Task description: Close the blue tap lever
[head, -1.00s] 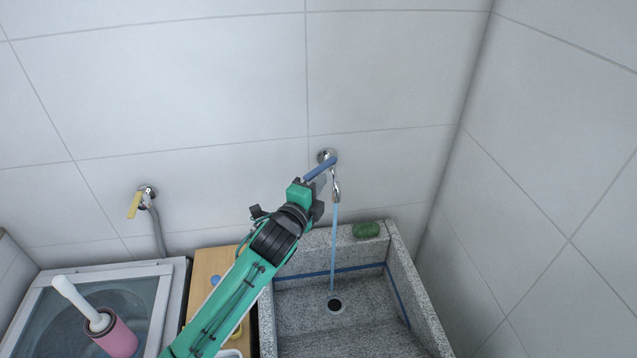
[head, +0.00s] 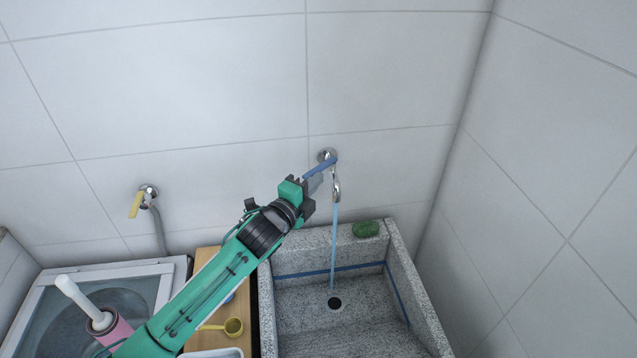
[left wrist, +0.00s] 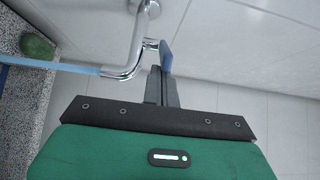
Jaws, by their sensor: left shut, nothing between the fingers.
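The blue tap lever (head: 320,168) sits on the chrome wall tap (head: 336,190) above the sink and points left and down. A light blue water stream (head: 334,245) runs from the spout to the drain. My left gripper (head: 315,184) is shut and empty, just below and left of the lever, partly hidden by its own body. In the left wrist view the fingers (left wrist: 161,75) are together, with their tips at the blue lever (left wrist: 166,56); I cannot tell whether they touch it. The chrome spout (left wrist: 133,50) is left of the fingers. My right gripper is not in view.
The stone sink (head: 405,285) is below the tap, with a green sponge (head: 366,229) on its back rim. A yellow-handled tap (head: 136,204) is on the wall at left. A washer (head: 165,290) with a pink brush holder (head: 118,332) and a wooden shelf (head: 205,265) stand left.

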